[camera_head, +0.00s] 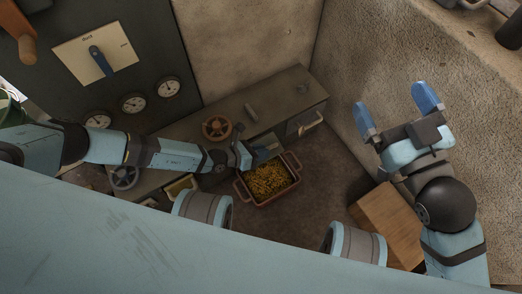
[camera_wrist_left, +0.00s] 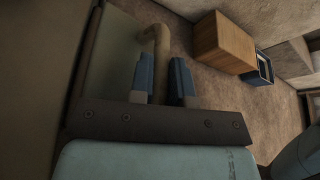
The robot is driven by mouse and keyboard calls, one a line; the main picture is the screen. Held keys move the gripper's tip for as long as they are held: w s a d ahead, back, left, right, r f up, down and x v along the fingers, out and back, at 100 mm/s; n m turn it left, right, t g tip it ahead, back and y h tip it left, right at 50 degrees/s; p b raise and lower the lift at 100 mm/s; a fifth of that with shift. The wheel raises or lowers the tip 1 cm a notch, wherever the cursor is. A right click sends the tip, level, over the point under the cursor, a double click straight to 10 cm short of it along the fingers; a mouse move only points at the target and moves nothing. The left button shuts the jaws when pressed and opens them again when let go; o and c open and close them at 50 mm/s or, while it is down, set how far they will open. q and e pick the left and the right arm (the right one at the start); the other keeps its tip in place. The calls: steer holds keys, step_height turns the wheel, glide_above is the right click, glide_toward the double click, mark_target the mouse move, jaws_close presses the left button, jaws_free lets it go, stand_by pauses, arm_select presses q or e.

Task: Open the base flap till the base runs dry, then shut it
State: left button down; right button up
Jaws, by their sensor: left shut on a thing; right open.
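My left gripper (camera_head: 262,152) is low at the front of the long dark bench unit (camera_head: 290,92), just above the tray. In the left wrist view its blue fingers (camera_wrist_left: 163,82) are shut on a curved tan handle (camera_wrist_left: 160,40) beside a flat grey-green panel (camera_wrist_left: 115,55). This looks like the base flap, but its opening is hidden in both views. A reddish two-handled tray (camera_head: 268,203) stands on the floor below, heaped with yellow-brown bits (camera_head: 270,180). My right gripper (camera_head: 396,108) is open and empty, raised at the right.
A similar handle (camera_head: 312,123) is on the bench front to the right.

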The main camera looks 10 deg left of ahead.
arm_select(q)
steer(key=shift+w+d+r, duration=0.1)
steer(key=c, duration=1.3)
jaws_free()
steer(key=shift+o, duration=1)
arm_select(e)
steer(key=shift+s+r, duration=0.1)
steer(key=shift+r, duration=0.1)
arm_select(q)
steer(key=shift+s+a+r, duration=0.1)
steer(key=shift+s+a, duration=0.1)
steer(key=shift+a, duration=0.1)
steer(key=p+v, duration=0.4)
steer(key=v, duration=0.9)
arm_select(e)
steer(key=m, duration=0.1)
steer(key=s+a+m+g, duration=0.1)
steer(key=shift+s+a+f+m, duration=0.1)
steer(key=shift+s+f+m, duration=0.2)
steer(key=shift+m, duration=0.1)
